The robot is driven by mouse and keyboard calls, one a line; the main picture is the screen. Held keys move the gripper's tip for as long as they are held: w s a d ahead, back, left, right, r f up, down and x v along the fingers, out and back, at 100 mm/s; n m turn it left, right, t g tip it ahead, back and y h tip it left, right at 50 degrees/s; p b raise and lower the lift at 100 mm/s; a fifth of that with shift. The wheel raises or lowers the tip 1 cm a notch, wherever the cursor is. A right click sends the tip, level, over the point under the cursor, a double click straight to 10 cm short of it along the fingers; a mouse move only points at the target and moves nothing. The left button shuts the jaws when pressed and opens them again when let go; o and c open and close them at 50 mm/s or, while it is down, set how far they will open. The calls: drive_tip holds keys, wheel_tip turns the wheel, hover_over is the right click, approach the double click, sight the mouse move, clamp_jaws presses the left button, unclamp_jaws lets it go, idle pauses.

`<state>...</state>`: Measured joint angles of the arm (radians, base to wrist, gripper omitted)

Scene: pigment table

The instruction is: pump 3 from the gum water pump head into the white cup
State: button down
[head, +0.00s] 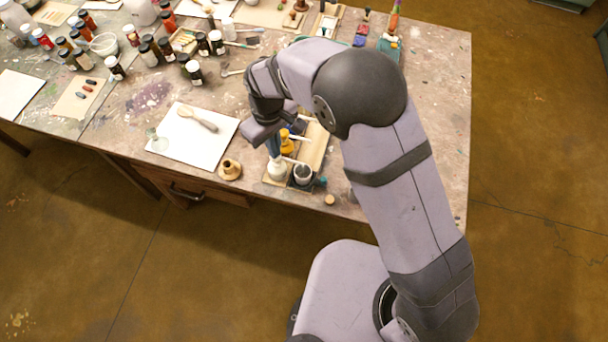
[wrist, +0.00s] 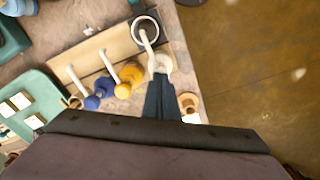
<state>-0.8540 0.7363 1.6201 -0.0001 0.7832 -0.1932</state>
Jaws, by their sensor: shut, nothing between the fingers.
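Three pump bottles stand in a row on a wooden tray (wrist: 92,47): a blue one (wrist: 98,97), a yellow one (wrist: 128,82) and a white one (wrist: 160,64). I can read no label naming gum water. The white bottle also shows in the head view (head: 277,171), as does the yellow one (head: 287,144). The white pump's spout reaches over a white-rimmed cup with a dark inside (wrist: 147,27), beside it in the head view (head: 303,175). My gripper (wrist: 160,80) is shut and empty, pointing down at the white pump head. I cannot tell whether it touches.
A wooden holder (head: 230,169) stands left of the bottles, and a small cork-like piece (head: 329,200) lies near the table's front edge. A white sheet (head: 176,139) with a brush-like tool lies further left. Several paint jars crowd the back left.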

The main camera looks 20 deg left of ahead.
drive_tip(key=shift+f, duration=0.45)
drive_tip(key=shift+r+p, duration=0.85)
drive_tip(key=shift+r, duration=0.45)
drive_tip(key=shift+f, duration=0.25)
drive_tip(key=shift+f+b, duration=0.75)
drive_tip(key=shift+f, duration=0.3)
drive_tip(key=shift+d+r, duration=0.1)
drive_tip(key=shift+r+p, duration=1)
drive_tip(key=shift+r, duration=0.2)
drive_tip(key=shift+f, duration=0.25)
